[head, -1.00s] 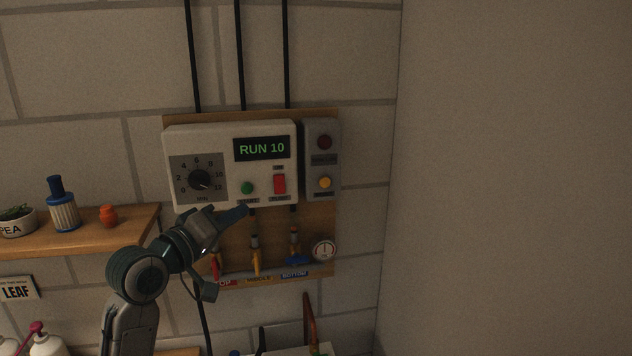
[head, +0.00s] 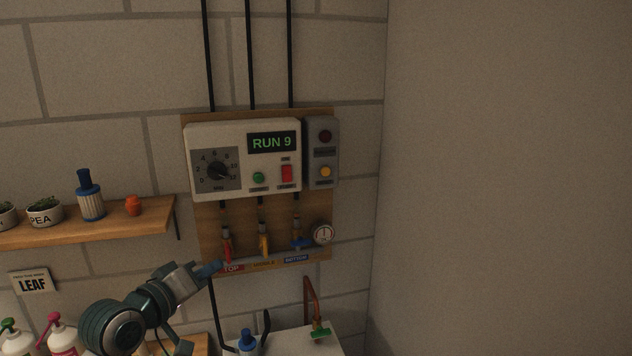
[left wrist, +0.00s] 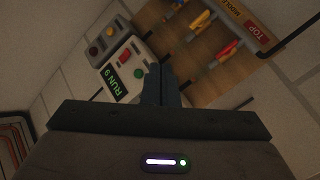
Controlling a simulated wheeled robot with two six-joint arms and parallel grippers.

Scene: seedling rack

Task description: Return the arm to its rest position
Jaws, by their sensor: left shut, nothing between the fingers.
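My left gripper (head: 213,268) is shut and empty, below and left of the valve row in the head view. In the left wrist view its closed fingers (left wrist: 161,84) stand in front of the wall panel. The white timer box (head: 243,187) shows "RUN 9" on its display (head: 272,142). It has a black dial (head: 217,170), a green button (head: 258,177) and a red switch (head: 287,173). In the head view, the fingertips are close to the "TOP" label (head: 231,268); I cannot tell whether they touch it. My right gripper is not in view.
Red (head: 227,249), yellow (head: 264,245) and blue (head: 299,246) valves and a gauge (head: 323,234) sit below the box. A wooden shelf (head: 150,221) with pots and a bottle is at left. A white surface (head: 318,345) with a copper pipe is below. The right wall is bare.

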